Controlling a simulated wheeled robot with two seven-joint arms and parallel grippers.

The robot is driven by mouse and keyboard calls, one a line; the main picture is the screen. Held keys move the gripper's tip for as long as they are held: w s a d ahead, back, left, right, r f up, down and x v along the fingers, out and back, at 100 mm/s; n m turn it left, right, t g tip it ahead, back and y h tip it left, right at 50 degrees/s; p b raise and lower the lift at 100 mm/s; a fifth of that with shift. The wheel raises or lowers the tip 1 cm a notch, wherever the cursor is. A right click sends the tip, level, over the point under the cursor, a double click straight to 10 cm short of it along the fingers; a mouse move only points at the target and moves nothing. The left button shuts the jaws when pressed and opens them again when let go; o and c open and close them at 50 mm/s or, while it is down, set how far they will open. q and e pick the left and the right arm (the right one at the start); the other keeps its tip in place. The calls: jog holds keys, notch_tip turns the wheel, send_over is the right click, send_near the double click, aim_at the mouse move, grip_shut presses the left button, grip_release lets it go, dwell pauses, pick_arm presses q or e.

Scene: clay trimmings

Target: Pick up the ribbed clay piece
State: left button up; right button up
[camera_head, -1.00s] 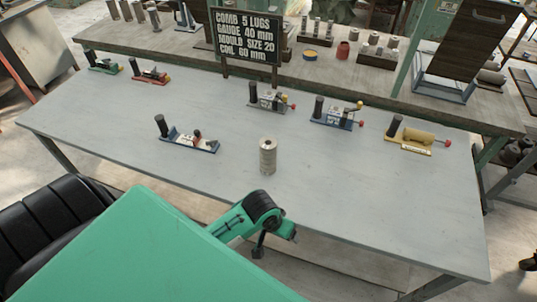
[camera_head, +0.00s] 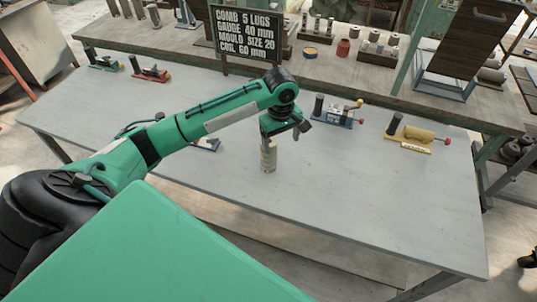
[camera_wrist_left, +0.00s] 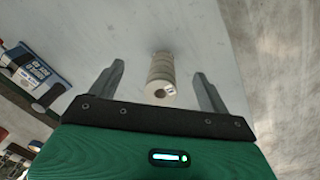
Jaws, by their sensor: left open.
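The ribbed clay piece (camera_head: 268,158) is a pale beige ringed cylinder standing upright on the grey table. In the left wrist view the ribbed clay piece (camera_wrist_left: 161,76) shows from above, with a dark hole in its top end. My left gripper (camera_head: 270,139) is right above it in the head view and hides its upper part. In the wrist view my left gripper (camera_wrist_left: 161,82) is open, with one finger on each side of the piece and gaps between. I cannot tell how far down the fingers reach. My right gripper is not in view.
Devices with dark posts stand on the table (camera_head: 340,190): a blue-based one (camera_head: 337,114), a yellow one (camera_head: 415,139), a red one (camera_head: 149,75) and a green one (camera_head: 104,64). A black sign (camera_head: 238,40) stands behind. The table's front right is clear.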

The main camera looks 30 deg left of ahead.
pick_arm(q)
jog(key=w+a+r+n, duration=0.3)
jog(key=a+r, duration=0.2)
jog(key=shift+n, duration=0.4)
jog(key=f, duration=0.2)
jog(key=f+p, duration=0.1)
jog(key=f, duration=0.5)
jog(key=shift+s+a+p, duration=0.2)
jog(key=shift+a+p, duration=0.05)
jog(key=shift+p, duration=0.1)
jog(key=f, duration=0.1)
jog(key=f+p, duration=0.1)
jog(key=f, duration=0.1)
jog(key=f+p, duration=0.1)
jog(key=shift+s+a+f, duration=0.15)
jog(key=shift+s+a, duration=0.05)
jog(key=shift+a, duration=0.1)
jog(key=shift+f, duration=0.55)
jog(key=c, duration=1.7)
grip_shut()
